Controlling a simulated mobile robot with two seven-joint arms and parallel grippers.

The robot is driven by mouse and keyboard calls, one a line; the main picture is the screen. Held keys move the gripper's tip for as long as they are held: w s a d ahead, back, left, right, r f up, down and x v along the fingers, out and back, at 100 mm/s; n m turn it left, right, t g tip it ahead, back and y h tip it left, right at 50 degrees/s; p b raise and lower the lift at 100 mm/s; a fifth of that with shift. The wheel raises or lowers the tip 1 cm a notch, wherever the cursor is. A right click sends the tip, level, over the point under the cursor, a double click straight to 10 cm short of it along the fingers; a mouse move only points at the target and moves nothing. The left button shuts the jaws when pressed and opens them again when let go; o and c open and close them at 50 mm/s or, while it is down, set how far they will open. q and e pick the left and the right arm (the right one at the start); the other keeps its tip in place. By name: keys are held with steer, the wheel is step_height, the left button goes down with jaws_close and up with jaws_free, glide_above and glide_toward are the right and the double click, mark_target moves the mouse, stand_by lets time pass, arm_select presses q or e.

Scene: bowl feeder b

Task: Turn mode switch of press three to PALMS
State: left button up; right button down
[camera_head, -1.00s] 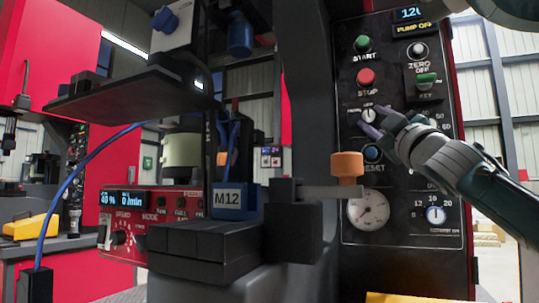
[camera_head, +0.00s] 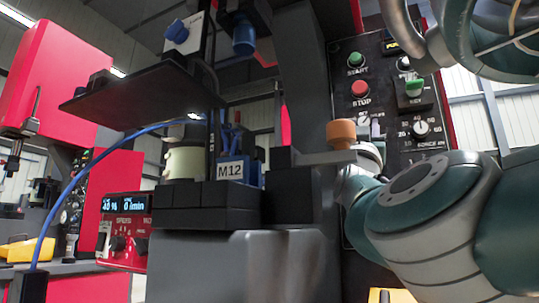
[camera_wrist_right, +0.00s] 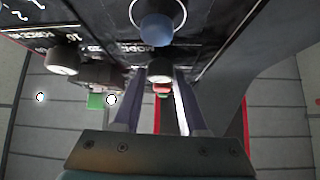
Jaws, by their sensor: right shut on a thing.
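The mode switch (camera_wrist_right: 160,72) of the press is a small round knob with a pale face. In the right wrist view it sits between the fingertips of my right gripper (camera_wrist_right: 158,92), beside the upside-down MODE lettering. The fingers lie on both sides of the knob, shut on it. In the head view the gripper (camera_head: 374,128) shows only in part below the red STOP button (camera_head: 360,88); my right arm hides most of it. The knob's pointing direction and the PALMS mark cannot be read. My left gripper is not in view.
The blue reset button (camera_wrist_right: 156,28) is close to the knob.

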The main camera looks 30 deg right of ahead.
steer(key=shift+w+a+m+g+h+p, duration=0.1)
steer(key=shift+m+g+h+p, duration=0.2)
steer(key=shift+m+g, duration=0.4)
steer(key=shift+c, duration=2.2)
jaws_free()
